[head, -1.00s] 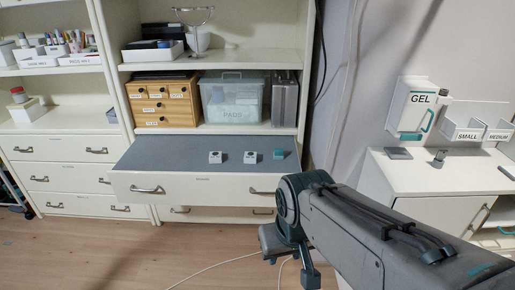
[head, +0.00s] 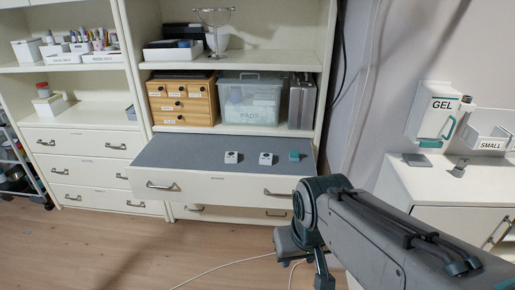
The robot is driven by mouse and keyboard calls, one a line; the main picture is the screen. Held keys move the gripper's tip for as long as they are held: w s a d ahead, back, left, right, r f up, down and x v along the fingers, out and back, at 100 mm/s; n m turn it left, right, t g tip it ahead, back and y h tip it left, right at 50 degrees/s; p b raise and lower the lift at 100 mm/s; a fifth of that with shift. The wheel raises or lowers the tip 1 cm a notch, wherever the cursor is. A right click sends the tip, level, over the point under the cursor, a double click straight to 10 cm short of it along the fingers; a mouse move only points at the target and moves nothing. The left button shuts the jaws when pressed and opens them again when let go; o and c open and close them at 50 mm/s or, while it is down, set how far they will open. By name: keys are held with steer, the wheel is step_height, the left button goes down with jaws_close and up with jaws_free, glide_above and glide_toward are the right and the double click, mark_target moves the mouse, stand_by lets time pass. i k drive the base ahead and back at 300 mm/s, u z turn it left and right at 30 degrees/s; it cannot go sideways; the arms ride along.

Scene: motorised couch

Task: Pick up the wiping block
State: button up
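A small teal block (head: 294,156), which looks like the wiping block, lies on the grey lining of the open drawer (head: 218,152), near its right end. Two small white blocks with dark spots, one at the left (head: 231,157) and one in the middle (head: 266,159), lie in a row beside it. My arm (head: 370,235) reaches in from the lower right, in front of the drawer's right corner. The end of my arm (head: 322,280) hangs low, apart from the teal block. Its fingers are not clear, and I see nothing held.
A wooden drawer box (head: 182,102), a clear PADS bin (head: 250,103) and grey folders (head: 301,104) stand on the shelf behind the drawer. A white cabinet (head: 440,185) stands at right, below a GEL dispenser (head: 434,115). A thin cable crosses the otherwise open floor.

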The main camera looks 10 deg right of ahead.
mark_target(294, 156)
steer(key=u, duration=0.4)
steer(key=i, duration=1.55)
steer(key=z, duration=1.15)
steer(key=i, duration=0.45)
steer(key=z, duration=0.35)
